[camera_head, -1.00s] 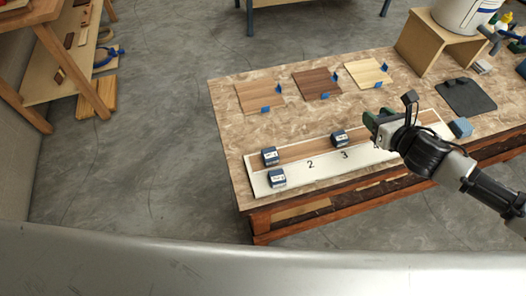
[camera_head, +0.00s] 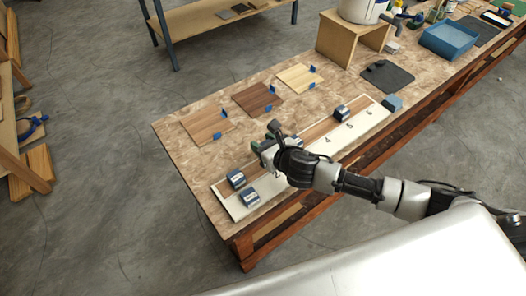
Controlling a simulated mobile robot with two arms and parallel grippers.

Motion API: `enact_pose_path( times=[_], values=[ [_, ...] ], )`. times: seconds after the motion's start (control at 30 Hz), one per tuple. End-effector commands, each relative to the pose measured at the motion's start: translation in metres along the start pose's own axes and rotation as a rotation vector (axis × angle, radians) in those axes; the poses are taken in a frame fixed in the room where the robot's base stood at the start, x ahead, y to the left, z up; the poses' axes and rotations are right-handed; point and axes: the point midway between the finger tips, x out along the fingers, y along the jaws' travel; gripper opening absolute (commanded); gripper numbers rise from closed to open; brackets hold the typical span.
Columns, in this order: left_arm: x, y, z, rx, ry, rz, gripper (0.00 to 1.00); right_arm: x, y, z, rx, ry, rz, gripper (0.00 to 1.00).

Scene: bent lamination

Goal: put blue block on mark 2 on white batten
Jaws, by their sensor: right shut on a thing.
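The white batten (camera_head: 378,118) lies along the table's front edge, with a brown strip along its back. Marks 4, 5 and 6 show on it; mark 2 is hidden behind my right arm. My right gripper (camera_head: 264,150) is over the batten's left half, shut on what I take to be the blue block. That block is mostly hidden by the gripper, so whether it touches the batten cannot be told. Another labelled block (camera_head: 342,113) stands on the strip near mark 5. My left gripper is not in view.
Wooden sample boards (camera_head: 207,124) with blue clips lie behind. A dark mat (camera_head: 388,77), wooden stand (camera_head: 340,38) and blue tray (camera_head: 449,42) are at the back right. Bare table lies between boards and batten.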

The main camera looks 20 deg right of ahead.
Motion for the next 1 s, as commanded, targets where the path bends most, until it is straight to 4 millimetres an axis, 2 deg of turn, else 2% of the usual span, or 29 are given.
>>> enact_pose_path(
  times=[0.07,0.37,0.77,0.8,0.93,1.0],
  values=[
    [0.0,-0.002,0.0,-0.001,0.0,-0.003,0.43,0.002,0.002,-0.001,-0.001,-0.003,-0.001,0.02],
    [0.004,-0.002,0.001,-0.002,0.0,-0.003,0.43,0.016,0.003,-0.035,0.001,-0.001,0.0,0.02],
    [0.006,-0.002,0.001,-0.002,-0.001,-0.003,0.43,0.018,0.002,-0.04,-0.001,-0.002,0.0,0.02],
    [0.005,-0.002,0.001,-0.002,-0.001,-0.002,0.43,0.018,0.002,-0.041,-0.001,0.0,0.0,0.47],
    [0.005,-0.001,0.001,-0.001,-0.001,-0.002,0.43,0.017,0.002,-0.041,-0.001,0.0,0.0,0.67],
    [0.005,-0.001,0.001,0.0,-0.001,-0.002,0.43,0.017,0.002,-0.041,-0.001,0.0,0.0,0.68]
  ],
)
